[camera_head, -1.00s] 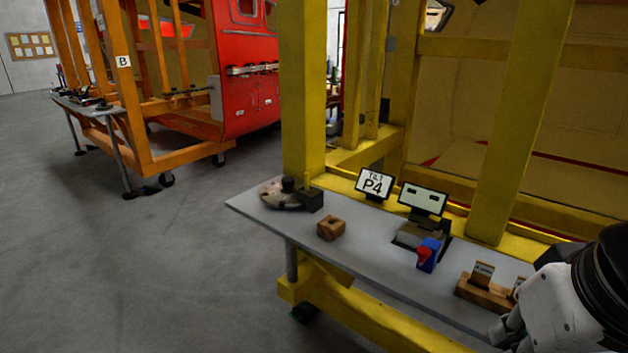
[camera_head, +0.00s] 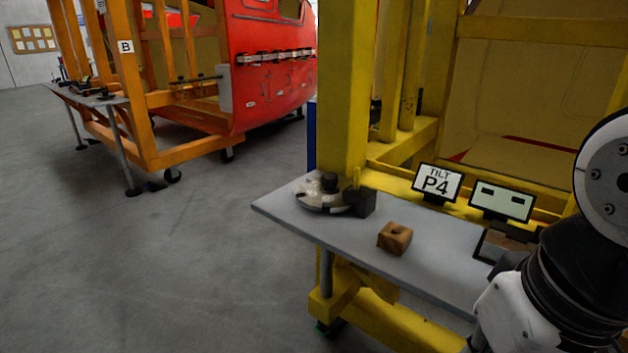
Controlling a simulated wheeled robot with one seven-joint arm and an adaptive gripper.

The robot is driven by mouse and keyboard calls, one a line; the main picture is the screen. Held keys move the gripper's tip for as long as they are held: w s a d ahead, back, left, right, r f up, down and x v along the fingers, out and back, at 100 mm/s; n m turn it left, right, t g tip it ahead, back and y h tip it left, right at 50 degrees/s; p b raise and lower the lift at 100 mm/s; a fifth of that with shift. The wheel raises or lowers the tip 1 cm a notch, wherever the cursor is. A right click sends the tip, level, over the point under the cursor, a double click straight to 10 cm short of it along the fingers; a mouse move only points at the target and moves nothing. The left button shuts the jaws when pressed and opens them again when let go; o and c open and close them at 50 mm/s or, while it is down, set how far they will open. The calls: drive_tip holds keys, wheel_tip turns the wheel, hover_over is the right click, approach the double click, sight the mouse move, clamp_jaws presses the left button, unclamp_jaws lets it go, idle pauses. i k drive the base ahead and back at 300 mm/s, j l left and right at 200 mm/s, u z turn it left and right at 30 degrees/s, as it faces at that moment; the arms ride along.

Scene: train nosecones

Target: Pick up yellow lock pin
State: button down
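A small upright yellow piece that looks like the yellow lock pin (camera_head: 356,177) stands at the dark block (camera_head: 362,202) beside a round metal disc (camera_head: 319,197) with a black knob. These are at the left end of the grey shelf (camera_head: 290,220). The pin is small and partly blends with the yellow post behind it. My arm fills the lower right of the view, over the right part of the shelf. My gripper is not clearly in the picture, and nothing of mine touches the pin.
A wooden block with a hole (camera_head: 395,238) sits on the shelf right of the disc. A "TILT P4" sign (camera_head: 437,183) and a two-slot sign (camera_head: 502,201) stand behind. The yellow frame post (camera_head: 343,90) rises behind the pin. Open floor (camera_head: 190,270) lies left.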

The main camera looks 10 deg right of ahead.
sight(357, 170)
drive_tip(key=i+j+z, duration=0.1)
drive_tip(key=i+j, duration=0.25)
drive_tip(key=i+j+z, duration=0.1)
drive_tip(key=i+j, duration=0.2)
drive_tip(key=j, duration=0.25)
drive_tip(key=i+j+z, duration=0.1)
drive_tip(key=i+j, duration=0.2)
drive_tip(key=j, duration=0.2)
drive_tip(key=i+j, duration=0.1)
drive_tip(key=i, duration=0.15)
drive_tip(key=i+j, duration=0.1)
drive_tip(key=i, duration=0.2)
drive_tip(key=z, duration=0.05)
